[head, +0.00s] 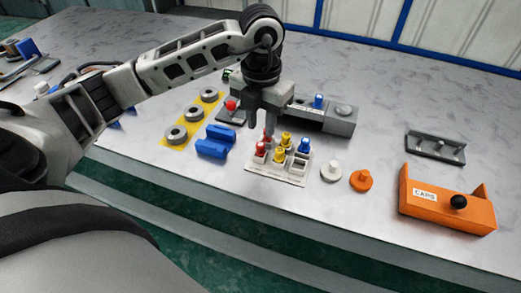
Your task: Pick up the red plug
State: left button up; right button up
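Two red plugs stand at the left side of a white compartment tray (282,181). The front red plug (261,148) shows clearly; the one behind it (268,134) is partly hidden by a finger. Yellow plugs (280,153) and a blue plug (304,146) stand beside them. My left gripper (261,127) points down over the back left of the tray, with a gap between its fingers and nothing clearly held. Whether a finger touches the rear red plug I cannot tell. My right gripper is out of view.
Blue blocks (216,142) and grey rings on a yellow mat (178,142) lie to the left. A grey fixture (330,117) stands behind the tray. White (330,171) and orange (361,181) caps and an orange CAPS holder (445,208) are on the right.

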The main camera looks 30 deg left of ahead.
aim_at(261, 144)
pick_arm(q)
jog(key=shift+w+a+f+p, duration=0.1)
jog(key=shift+f+p, duration=0.3)
jog(key=shift+f, duration=2.65)
grip_shut()
